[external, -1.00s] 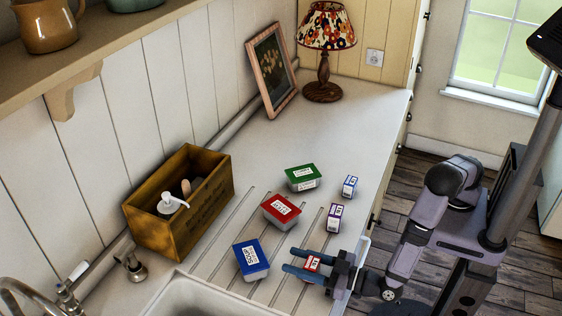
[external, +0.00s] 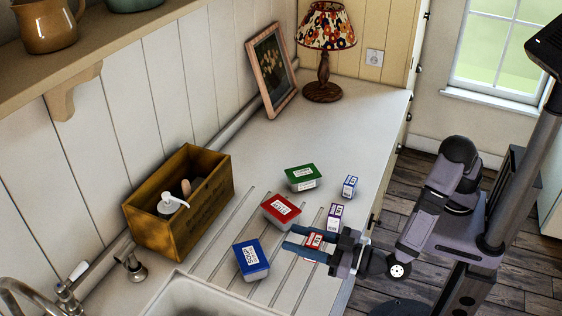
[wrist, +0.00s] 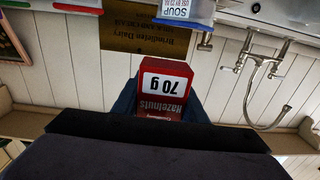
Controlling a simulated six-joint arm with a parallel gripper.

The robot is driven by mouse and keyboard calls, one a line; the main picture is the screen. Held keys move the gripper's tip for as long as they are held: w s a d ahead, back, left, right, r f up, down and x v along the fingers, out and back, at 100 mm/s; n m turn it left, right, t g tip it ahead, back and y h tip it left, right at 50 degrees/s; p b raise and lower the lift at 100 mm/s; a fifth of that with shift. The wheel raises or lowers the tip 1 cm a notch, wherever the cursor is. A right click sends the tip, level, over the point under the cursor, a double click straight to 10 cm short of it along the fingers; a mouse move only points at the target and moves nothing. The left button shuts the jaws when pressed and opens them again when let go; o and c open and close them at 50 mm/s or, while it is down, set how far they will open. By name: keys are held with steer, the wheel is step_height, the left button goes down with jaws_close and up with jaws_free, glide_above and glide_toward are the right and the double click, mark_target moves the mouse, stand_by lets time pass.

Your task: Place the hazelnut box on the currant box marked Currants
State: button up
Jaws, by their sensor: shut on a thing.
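The hazelnut box is a small red box with a white label (external: 314,241). In the wrist view its face (wrist: 166,88) reads "Hazelnuts 70 g", upside down. My gripper (external: 288,237) is shut on it, with the blue fingers on either side. It appears held above the counter's right part; its exact height is hard to tell. Just beyond it stands a small purple-and-white box (external: 334,216), and farther back a small blue-and-white box (external: 349,187). Their print is too small to read, so I cannot tell which is marked Currants.
A blue-lidded soup tub (external: 251,258), a red-lidded tub (external: 281,211) and a green-lidded tub (external: 303,177) stand left of and behind my gripper. A wooden crate (external: 203,221) stands by the wall; the sink (external: 190,300) is in front. The back counter is clear before the lamp (external: 323,80).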

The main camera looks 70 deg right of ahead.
steer(key=shift+r, duration=0.35)
